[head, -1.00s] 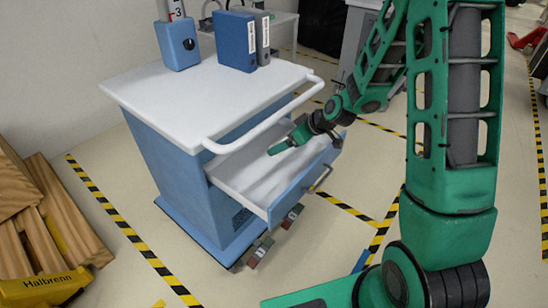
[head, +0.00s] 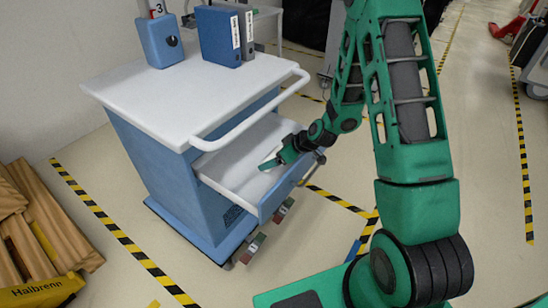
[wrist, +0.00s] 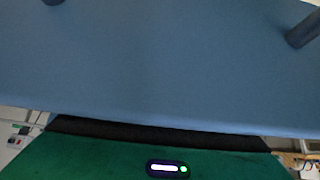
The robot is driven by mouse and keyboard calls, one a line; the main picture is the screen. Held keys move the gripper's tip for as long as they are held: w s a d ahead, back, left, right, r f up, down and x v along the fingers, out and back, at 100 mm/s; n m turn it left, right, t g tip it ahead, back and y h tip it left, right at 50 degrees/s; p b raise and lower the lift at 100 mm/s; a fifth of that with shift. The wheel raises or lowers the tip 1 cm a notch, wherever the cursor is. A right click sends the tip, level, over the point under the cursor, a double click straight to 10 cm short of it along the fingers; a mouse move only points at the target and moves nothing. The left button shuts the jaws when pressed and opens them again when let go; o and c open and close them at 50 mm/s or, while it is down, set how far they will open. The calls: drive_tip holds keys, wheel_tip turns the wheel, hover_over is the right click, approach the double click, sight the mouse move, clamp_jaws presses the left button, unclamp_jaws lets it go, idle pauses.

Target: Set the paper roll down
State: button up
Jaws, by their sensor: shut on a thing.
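My gripper (head: 272,163) is low over the open drawer (head: 222,171) of the blue cart, tilted down, with its fingers pointing left. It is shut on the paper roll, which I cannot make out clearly. A small pale shape (head: 271,153) shows at the fingers and may be part of it. I cannot tell whether it touches the drawer floor. The wrist view shows the green gripper body (wrist: 160,155) and a wide blue surface beyond it, but not the fingertips or the roll.
The white cart top (head: 190,95) and its push bar (head: 255,112) are above and left of my gripper. Blue and grey binders (head: 220,38) and a blue box (head: 160,42) stand on the top. Wooden beams (head: 55,225) lie at the left. The drawer's left part looks clear.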

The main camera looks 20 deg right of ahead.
drive_tip(key=o, duration=1.1)
drive_tip(key=s+d+r+m+g+h, duration=0.25)
drive_tip(key=s+d+r, duration=0.45)
drive_tip(key=s+r, duration=0.4)
drive_tip(key=s+d+r+m+g+h, duration=0.2)
drive_tip(key=s+d+r+m, duration=0.2)
drive_tip(key=s+d+r, duration=0.6)
drive_tip(key=s+r+m, duration=0.1)
drive_tip(key=s+m, duration=0.1)
drive_tip(key=s, duration=0.3)
drive_tip(key=s+r+m+g, duration=0.1)
drive_tip(key=s+r+m, duration=0.1)
drive_tip(key=s, duration=0.4)
drive_tip(key=s+r+m+g, duration=0.1)
drive_tip(key=s+r+m, duration=0.1)
drive_tip(key=s, duration=0.4)
drive_tip(key=shift+s+a+m+g, duration=0.1)
drive_tip(key=shift+s+m+g, duration=0.15)
drive_tip(key=shift+m, duration=0.3)
